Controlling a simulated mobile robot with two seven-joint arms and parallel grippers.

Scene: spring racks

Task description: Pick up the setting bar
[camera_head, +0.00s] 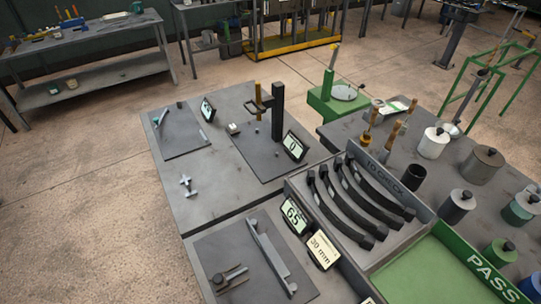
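A long grey bar (270,257) lies on a dark plate (225,248) at the lower middle; it looks most like the setting bar, but I cannot be sure. A small fixture with thin rods (230,277) sits to its left on the same plate. A small T-shaped metal piece (186,185) stands on the grey table further back. Neither of my grippers is in view, and nothing is seen touching these things.
A rack (299,185) holds several dark curved springs (345,217). A display reading 6.5 (295,216) and a 30 mm card (323,248) stand beside the bar's plate. A green PASS tray (430,270) is at lower right. Several weights and canisters (433,142) crowd the right table.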

